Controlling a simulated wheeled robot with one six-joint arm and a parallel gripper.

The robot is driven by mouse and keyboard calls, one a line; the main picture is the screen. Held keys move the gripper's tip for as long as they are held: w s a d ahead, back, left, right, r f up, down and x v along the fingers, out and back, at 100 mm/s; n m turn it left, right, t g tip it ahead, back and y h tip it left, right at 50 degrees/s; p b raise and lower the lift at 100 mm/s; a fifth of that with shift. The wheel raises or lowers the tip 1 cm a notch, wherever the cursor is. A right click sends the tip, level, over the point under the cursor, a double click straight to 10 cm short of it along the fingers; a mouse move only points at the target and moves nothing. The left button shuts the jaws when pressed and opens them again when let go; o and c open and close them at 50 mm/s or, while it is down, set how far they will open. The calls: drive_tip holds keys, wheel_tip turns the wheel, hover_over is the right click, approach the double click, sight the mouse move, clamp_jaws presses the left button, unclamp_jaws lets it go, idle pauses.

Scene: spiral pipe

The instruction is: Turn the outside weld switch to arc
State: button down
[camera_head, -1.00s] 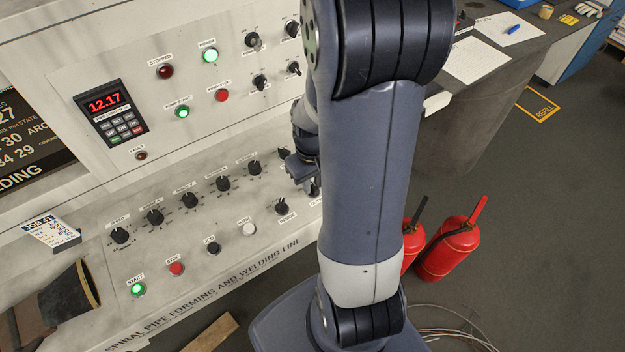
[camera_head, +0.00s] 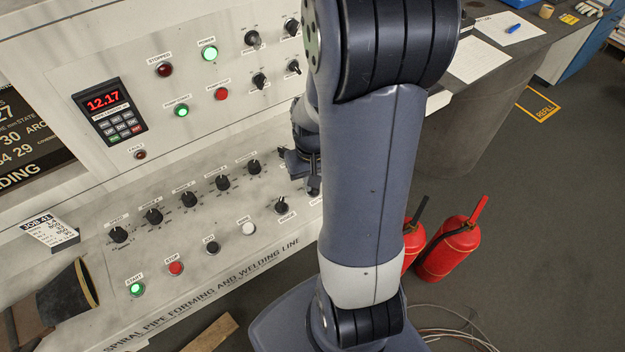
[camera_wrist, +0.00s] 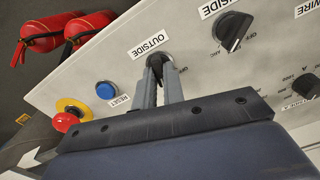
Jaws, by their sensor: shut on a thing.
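The outside weld switch (camera_wrist: 156,61) is a dark knob on the pale sloped panel, beside the label OUTSIDE (camera_wrist: 149,45) in the wrist view. My gripper (camera_wrist: 160,70) is shut on this knob, one finger on each side. The fingers cover most of the knob, so its pointer direction and its position marks cannot be read. In the head view my gripper (camera_head: 308,175) shows only in part at the panel, beside my arm, and the outside switch cannot be made out there.
The INSIDE knob (camera_wrist: 233,31) is close by on the same panel. A blue RESET button (camera_wrist: 106,90) and a red stop button on yellow (camera_wrist: 67,119) are on the other side. Several dark knobs (camera_head: 222,182) line the panel. Red extinguishers (camera_head: 449,250) stand on the floor.

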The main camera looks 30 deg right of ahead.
drive_tip(key=m, duration=0.6)
drive_tip(key=shift+b, duration=0.4)
idle(0.3)
drive_tip(key=c, duration=1.5)
unclamp_jaws()
drive_tip(key=shift+r, duration=0.1)
wheel_tip(320, 180, up, 11)
drive_tip(key=shift+f, duration=0.2)
drive_tip(key=shift+f, duration=0.1)
